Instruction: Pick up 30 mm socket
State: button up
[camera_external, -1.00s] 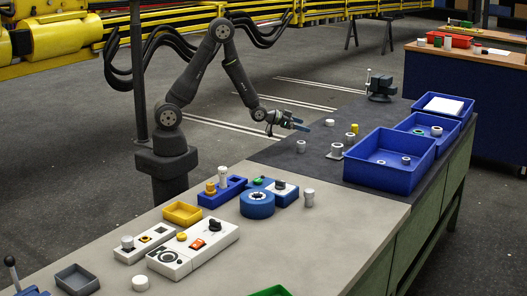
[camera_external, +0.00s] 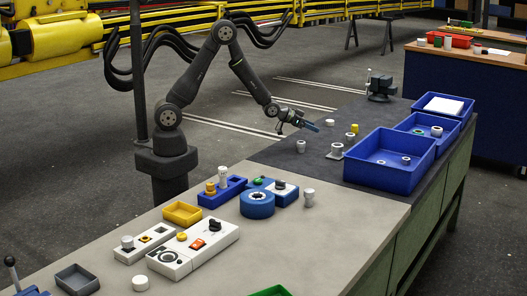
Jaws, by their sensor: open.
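Several light grey cylindrical pieces stand on the dark part of the bench: one at the left (camera_external: 301,146), one on a small plate (camera_external: 337,149), one to its right (camera_external: 350,138) and one farther back (camera_external: 330,122). Any of these may be the 30 mm socket; no size marking is readable.
A small yellow piece (camera_external: 354,128) stands near the grey ones. Blue bins (camera_external: 388,177) line the right side, and a dark vise (camera_external: 381,86) stands at the far end. Control boxes, a blue ring (camera_external: 257,204) and trays occupy the light bench part in front.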

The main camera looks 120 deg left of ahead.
jog(key=w+a+r+n+g+h, duration=0.1)
jog(key=w+a+r+g+h, duration=0.2)
jog(key=w+a, duration=0.45)
jog(key=n+g+h, duration=0.2)
jog(key=g, duration=0.2)
send_near(351, 134)
jog(key=x, duration=0.4)
jog(key=shift+s+d+f, duration=0.2)
jog(key=shift+d, duration=0.15)
jog(key=shift+w+x, duration=0.2)
jog(key=shift+x, duration=3.05)
jog(key=shift+r, duration=0.1)
jog(key=c, duration=1.2)
jog(key=shift+a+r, duration=0.1)
jog(key=shift+r, duration=0.05)
